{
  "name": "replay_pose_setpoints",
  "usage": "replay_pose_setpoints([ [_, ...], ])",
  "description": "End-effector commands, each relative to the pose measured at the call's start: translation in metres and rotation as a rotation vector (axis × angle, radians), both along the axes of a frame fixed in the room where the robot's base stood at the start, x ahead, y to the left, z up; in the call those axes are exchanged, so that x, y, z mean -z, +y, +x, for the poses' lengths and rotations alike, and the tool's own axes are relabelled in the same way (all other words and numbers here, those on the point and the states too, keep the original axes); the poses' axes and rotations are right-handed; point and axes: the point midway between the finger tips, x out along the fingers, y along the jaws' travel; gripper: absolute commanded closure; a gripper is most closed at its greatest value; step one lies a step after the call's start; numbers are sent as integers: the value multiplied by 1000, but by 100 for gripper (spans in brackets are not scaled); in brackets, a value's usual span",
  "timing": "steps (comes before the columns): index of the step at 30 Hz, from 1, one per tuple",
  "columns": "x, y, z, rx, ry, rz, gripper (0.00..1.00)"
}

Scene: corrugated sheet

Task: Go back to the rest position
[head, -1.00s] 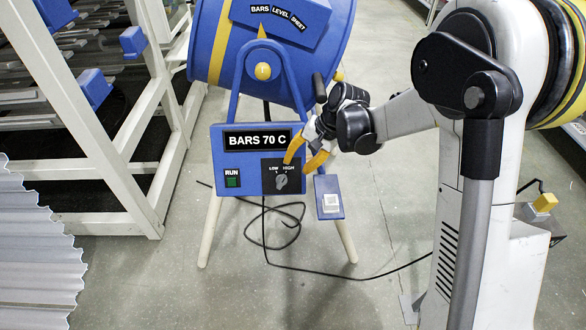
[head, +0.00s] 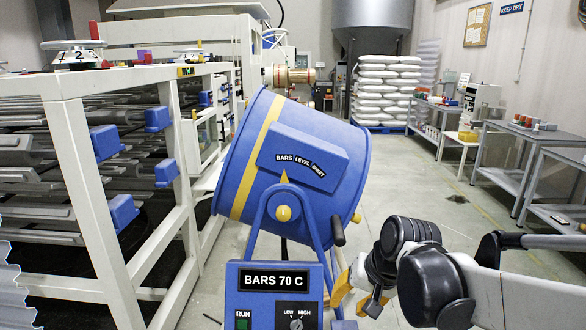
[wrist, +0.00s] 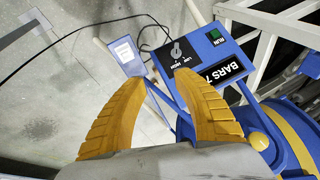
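My gripper (head: 357,292) has yellow fingers and is at the lower right of the head view, to the right of the blue control box (head: 275,300). In the wrist view the two yellow fingers (wrist: 160,85) are spread apart with nothing between them. The box reads "BARS 70 C" and has a green RUN button (wrist: 213,34) and a LOW/HIGH knob (wrist: 176,52). The fingers are apart from the knob. The box's lower part is cut off in the head view.
A blue tilted drum (head: 290,165) stands above the box. A white rack with blue-ended bars (head: 122,212) fills the left. Grey tables (head: 545,145) line the right wall. White sacks (head: 388,90) are stacked at the back. The aisle floor (head: 440,200) is open.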

Motion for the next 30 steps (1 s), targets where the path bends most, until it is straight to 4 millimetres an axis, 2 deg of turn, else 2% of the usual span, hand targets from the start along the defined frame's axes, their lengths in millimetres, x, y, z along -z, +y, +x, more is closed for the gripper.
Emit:
replay_pose_setpoints([
  [1, -9, -7, -19, -7, -29, -28, 64],
  [6, -29, -33, -74, -43, -131, -140, 64],
  [9, -32, -46, -103, -63, -185, -204, 64],
  [13, -31, -59, -130, -88, -239, -271, 64],
  [19, -27, -67, -147, -107, -278, -322, 64],
  [30, -27, -68, -148, -109, -281, -326, 64],
])
